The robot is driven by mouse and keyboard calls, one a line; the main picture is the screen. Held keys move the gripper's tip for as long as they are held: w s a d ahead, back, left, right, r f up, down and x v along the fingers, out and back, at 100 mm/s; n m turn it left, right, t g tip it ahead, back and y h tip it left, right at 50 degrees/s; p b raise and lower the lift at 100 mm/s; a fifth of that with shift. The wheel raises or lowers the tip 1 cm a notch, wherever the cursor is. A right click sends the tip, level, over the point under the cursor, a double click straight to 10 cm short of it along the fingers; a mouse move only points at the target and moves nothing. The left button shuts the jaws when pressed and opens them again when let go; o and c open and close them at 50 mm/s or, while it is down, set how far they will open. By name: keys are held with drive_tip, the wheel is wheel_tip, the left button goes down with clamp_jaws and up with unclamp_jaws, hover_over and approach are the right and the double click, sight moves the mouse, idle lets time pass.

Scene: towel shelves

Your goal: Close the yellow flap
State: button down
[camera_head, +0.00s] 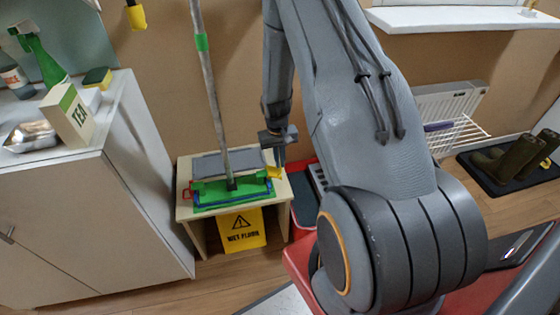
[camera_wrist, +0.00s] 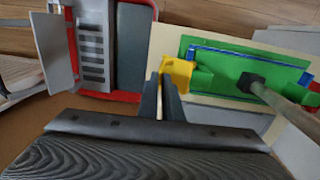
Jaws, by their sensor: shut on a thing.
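The yellow flap (camera_head: 273,172) is a small piece at the right end of the green mop head (camera_head: 215,192), which lies on a low wooden stand. In the wrist view the yellow flap (camera_wrist: 178,72) stands up at the near end of the green mop head (camera_wrist: 225,68). My gripper (camera_head: 282,160) reaches down to the flap from above. In the wrist view the fingers of my gripper (camera_wrist: 161,80) are close together, shut on the flap's edge. The fingers hide part of the flap.
The mop's pole (camera_head: 209,90) rises from the head, left of my arm. A yellow wet-floor sign (camera_head: 241,229) hangs at the stand's front. A red-edged grey container (camera_wrist: 130,50) stands beside the stand. A white cabinet (camera_head: 75,215) is at left.

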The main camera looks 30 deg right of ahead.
sight(276, 170)
drive_tip(key=shift+d+f+y, duration=0.15)
drive_tip(key=shift+y, duration=0.15)
drive_tip(key=f+y+b, duration=0.1)
drive_tip(key=d+f+t+y+b, duration=0.1)
drive_tip(key=y+b, duration=0.1)
drive_tip(key=f+y+b, duration=0.1)
drive_tip(key=y, duration=0.1)
drive_tip(key=shift+s+d+f+t+b, duration=0.2)
drive_tip(key=shift+s+d+t+b, duration=0.1)
drive_tip(key=shift+d+b, duration=0.1)
wheel_tip(276, 170, down, 2)
drive_tip(key=t+y+b, duration=0.1)
drive_tip(key=y+b, duration=0.2)
drive_tip(key=b, duration=0.1)
drive_tip(key=shift+d, duration=0.1)
drive_tip(key=f+y+b, duration=0.1)
drive_tip(key=y+b, duration=0.1)
drive_tip(key=b, duration=0.1)
drive_tip(key=shift+f+t+y+b, duration=0.15)
drive_tip(key=shift+t+y+b, duration=0.15)
drive_tip(key=shift+y, duration=0.1)
drive_tip(key=shift+a, duration=0.2)
drive_tip(key=c, duration=1.9)
unclamp_jaws()
